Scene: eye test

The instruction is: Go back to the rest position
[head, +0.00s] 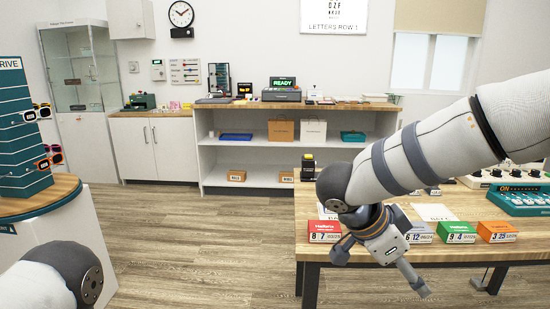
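My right arm comes in from the right and reaches over the front of the wooden table (456,207). My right gripper (383,273) points down at the table's front edge, with its two fingers spread wide and nothing between them. It hangs among small coloured boxes and hides part of the row. My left arm shows only as a grey rounded link at the bottom left. My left gripper is out of the picture.
A red box (324,231), a green box (456,231) and an orange box (497,231) stand along the table front. A teal control box (518,199) is at right. A round stand (40,205) with eyewear is at left. The middle floor (200,235) is clear.

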